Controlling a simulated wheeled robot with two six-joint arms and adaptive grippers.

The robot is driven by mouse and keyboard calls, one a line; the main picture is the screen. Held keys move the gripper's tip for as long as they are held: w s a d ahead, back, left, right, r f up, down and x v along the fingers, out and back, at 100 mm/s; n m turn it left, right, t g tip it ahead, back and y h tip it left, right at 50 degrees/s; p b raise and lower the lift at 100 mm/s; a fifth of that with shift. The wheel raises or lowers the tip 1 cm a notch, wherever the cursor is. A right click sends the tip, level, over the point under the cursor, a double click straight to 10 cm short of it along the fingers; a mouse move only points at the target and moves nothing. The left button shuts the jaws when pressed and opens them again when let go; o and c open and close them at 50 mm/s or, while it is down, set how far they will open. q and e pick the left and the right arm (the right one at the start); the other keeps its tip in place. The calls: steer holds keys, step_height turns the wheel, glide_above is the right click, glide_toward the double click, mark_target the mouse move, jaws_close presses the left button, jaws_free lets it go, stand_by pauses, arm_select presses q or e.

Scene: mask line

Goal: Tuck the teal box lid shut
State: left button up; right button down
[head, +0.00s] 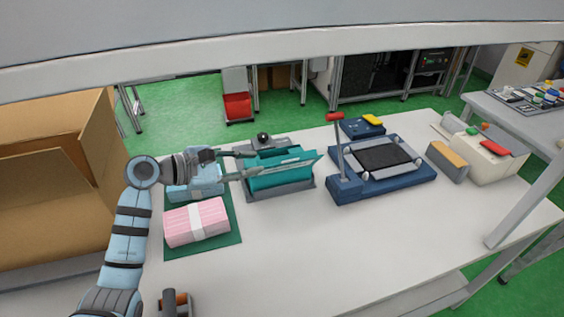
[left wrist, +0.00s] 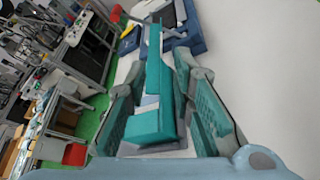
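The teal box (head: 275,181) sits in a grey fixture (head: 283,194) at the middle left of the table. Its teal lid (head: 300,168) stands partly raised and slanted, with a pale strip showing along the opening. My left gripper (head: 246,164) is at the box's left end, its two fingers spread apart. In the left wrist view the teal box (left wrist: 152,127) shows between the two parted fingers (left wrist: 165,120), with a gap beside it. I cannot tell whether either finger touches it. My right gripper is not in view.
A green mat (head: 232,237) holds a pink bundle (head: 196,222) and a light blue bundle (head: 205,184). A blue press-like device (head: 346,188) with a red-handled lever stands right of the box. A large cardboard box (head: 40,215) is at left.

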mark_target(289, 160)
arm_select(q)
steer(key=b+x, duration=0.1)
steer(key=x, duration=0.8)
steer(key=shift+w+d+f, duration=0.15)
steer(key=shift+d, duration=0.2)
jaws_close()
